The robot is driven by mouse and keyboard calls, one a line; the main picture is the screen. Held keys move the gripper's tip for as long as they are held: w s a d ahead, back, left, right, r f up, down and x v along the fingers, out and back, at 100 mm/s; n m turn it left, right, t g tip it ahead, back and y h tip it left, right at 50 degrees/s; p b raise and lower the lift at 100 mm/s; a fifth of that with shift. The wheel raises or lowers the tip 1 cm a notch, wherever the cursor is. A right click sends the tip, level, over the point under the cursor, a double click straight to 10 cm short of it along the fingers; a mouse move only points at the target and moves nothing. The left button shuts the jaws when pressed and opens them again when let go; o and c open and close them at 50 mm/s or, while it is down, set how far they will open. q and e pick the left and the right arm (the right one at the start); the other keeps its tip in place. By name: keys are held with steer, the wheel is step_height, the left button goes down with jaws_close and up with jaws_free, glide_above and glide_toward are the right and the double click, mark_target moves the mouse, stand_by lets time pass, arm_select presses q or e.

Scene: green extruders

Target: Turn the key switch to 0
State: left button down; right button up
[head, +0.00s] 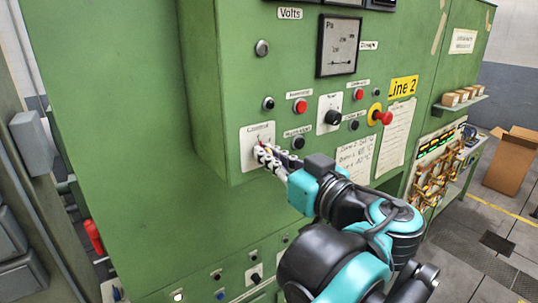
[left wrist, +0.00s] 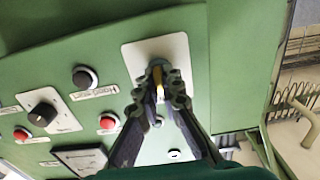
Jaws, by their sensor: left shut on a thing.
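The key switch is on a pale plate labelled "Control" (head: 257,132) at the lower left of the green cabinet's front panel. My left gripper (head: 266,155) reaches up to this plate and covers most of the switch in the head view. In the left wrist view the plate (left wrist: 135,52) lies straight ahead. A small yellowish key (left wrist: 158,75) stands in the switch between the tips of my left gripper (left wrist: 160,92), which is shut on it. The 0 mark and the key's exact angle cannot be made out. My right gripper is not in view.
Near the key switch are a black selector knob (head: 332,117), a red button (head: 300,106) and a red emergency stop (head: 382,117). A gauge (head: 339,46) is above. An open cardboard box (head: 510,163) stands on the floor at the right.

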arm_select(q)
steer(key=shift+f, duration=0.1)
stand_by(0.3)
steer(key=c, duration=1.7)
jaws_free()
steer(key=v, duration=1.2)
